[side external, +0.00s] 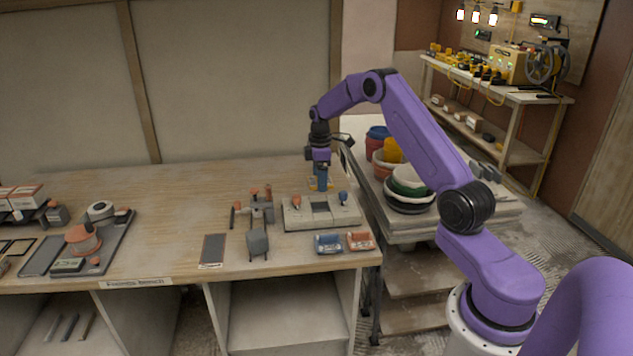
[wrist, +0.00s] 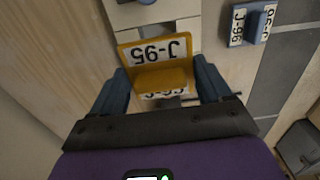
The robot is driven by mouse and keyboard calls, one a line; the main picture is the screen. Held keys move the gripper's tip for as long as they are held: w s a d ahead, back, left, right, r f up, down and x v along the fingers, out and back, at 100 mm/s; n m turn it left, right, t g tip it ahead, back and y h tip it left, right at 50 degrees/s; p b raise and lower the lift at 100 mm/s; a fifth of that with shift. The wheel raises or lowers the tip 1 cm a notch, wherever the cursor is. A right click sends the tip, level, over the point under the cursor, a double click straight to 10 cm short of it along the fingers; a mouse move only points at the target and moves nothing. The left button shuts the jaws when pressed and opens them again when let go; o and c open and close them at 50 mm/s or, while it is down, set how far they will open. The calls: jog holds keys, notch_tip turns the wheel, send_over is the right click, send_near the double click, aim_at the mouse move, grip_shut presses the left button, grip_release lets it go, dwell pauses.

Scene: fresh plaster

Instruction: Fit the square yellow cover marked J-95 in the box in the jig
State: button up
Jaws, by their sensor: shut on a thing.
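The square yellow cover (wrist: 127,55) has a white label reading J-95, seen upside down in the wrist view, and a raised yellow grip bar. My gripper (wrist: 161,80) is shut on this bar, with one blue-grey finger at each end. In the side external view my gripper (side external: 319,188) points down near the back right of the bench, behind the jig. The box's inside cannot be made out.
A blue cover (wrist: 238,29) marked J-96 lies right of my gripper in the wrist view. Blue (side external: 328,244) and orange (side external: 360,241) labelled pieces lie in front of the jig. A grey stand (side external: 257,242) is left of it. Stacked bowls (side external: 408,190) stand on the right-hand table.

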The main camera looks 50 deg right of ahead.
jog(key=shift+f, duration=1.95)
jog(key=shift+f, duration=2.15)
dwell(0.9)
jog(key=o, duration=1)
jog(key=shift+r, duration=3.5)
